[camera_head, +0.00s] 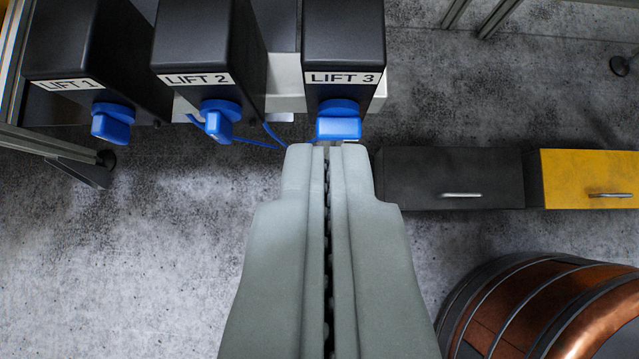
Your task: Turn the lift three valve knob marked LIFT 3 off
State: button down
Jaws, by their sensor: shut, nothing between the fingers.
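The blue LIFT 3 knob (338,127) sits on the front of a black box (344,38) with a white label reading LIFT 3 (343,78). The knob's grip shows as a wide blue block lying crosswise in the picture. My gripper (326,146) is shut and empty, with its fingertips just below the knob in the picture. I cannot tell whether the tips touch it. The knob's lower edge lies close to the fingertips.
Similar black boxes marked LIFT 2 (206,45) and LIFT 1 (95,50) stand to the left, each with a blue knob. Blue tubing runs behind. A dark drawer unit (450,177), a yellow one (587,178) and a copper-coloured drum (545,310) are at the right.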

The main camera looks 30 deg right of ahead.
send_over(325, 116)
jog(key=s+a, duration=0.2)
jog(key=f, duration=0.4)
jog(key=shift+d+f, duration=0.2)
jog(key=shift+f, duration=0.05)
notch_tip(325, 116, down, 2)
jog(key=shift+s+a+f, duration=0.1)
jog(key=shift+s+f, duration=0.05)
jog(key=shift+f, duration=0.7)
